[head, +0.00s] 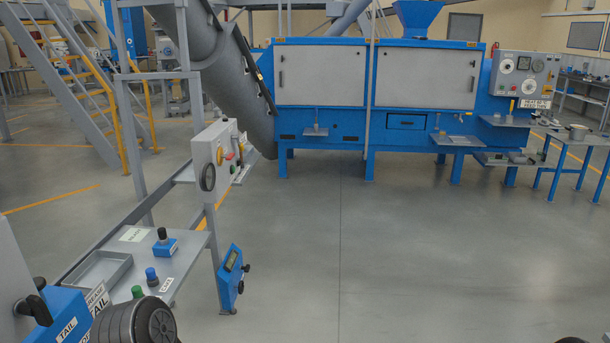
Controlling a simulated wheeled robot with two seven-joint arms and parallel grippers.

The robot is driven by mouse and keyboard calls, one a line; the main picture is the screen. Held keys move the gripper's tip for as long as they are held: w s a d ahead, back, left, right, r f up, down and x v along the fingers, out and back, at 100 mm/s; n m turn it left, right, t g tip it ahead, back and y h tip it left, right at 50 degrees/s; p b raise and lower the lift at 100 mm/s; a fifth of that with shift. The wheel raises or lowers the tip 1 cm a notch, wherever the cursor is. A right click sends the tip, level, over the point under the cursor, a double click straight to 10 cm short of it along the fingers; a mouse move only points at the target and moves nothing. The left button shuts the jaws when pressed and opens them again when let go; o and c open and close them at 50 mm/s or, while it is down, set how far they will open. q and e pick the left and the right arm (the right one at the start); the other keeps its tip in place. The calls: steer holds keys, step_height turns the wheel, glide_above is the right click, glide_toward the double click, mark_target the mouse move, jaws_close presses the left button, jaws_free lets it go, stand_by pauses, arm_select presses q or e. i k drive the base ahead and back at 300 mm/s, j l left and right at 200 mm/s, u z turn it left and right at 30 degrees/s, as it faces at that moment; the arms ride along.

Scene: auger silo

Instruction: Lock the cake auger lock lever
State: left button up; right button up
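I cannot pick out a lever labelled as the cake auger lock. A grey control box (208,164) with a black round knob, a red button and other small controls stands on the left frame. A blue box (62,318) marked TAIL, with a black handle beside it, is at the bottom left. A dark ribbed part of my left arm shows at the bottom left. Neither gripper is in view.
A grey shelf (190,248) at left holds a tray, knobbed blocks and labels. A blue panel (230,277) with black knobs hangs on its post. The blue machine (325,150) stands at the back, a small blue table (585,139) at right. The centre floor is clear.

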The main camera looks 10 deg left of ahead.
mark_target(240, 145)
steer(key=i+j+u, duration=0.3)
steer(key=i, duration=0.2)
steer(key=i+j+u, duration=0.1)
steer(key=i+u, duration=0.2)
steer(key=i, duration=0.15)
steer(key=i+l+z, duration=0.15)
steer(key=i+l, duration=0.2)
steer(key=i, duration=0.15)
steer(key=i+l+z, duration=0.1)
steer(key=i+l, duration=0.15)
steer(key=i, duration=0.25)
steer(key=i+l+z, duration=0.15)
steer(key=i, duration=0.4)
steer(key=i+l+z, duration=0.15)
steer(key=i, duration=0.4)
steer(key=l, duration=0.1)
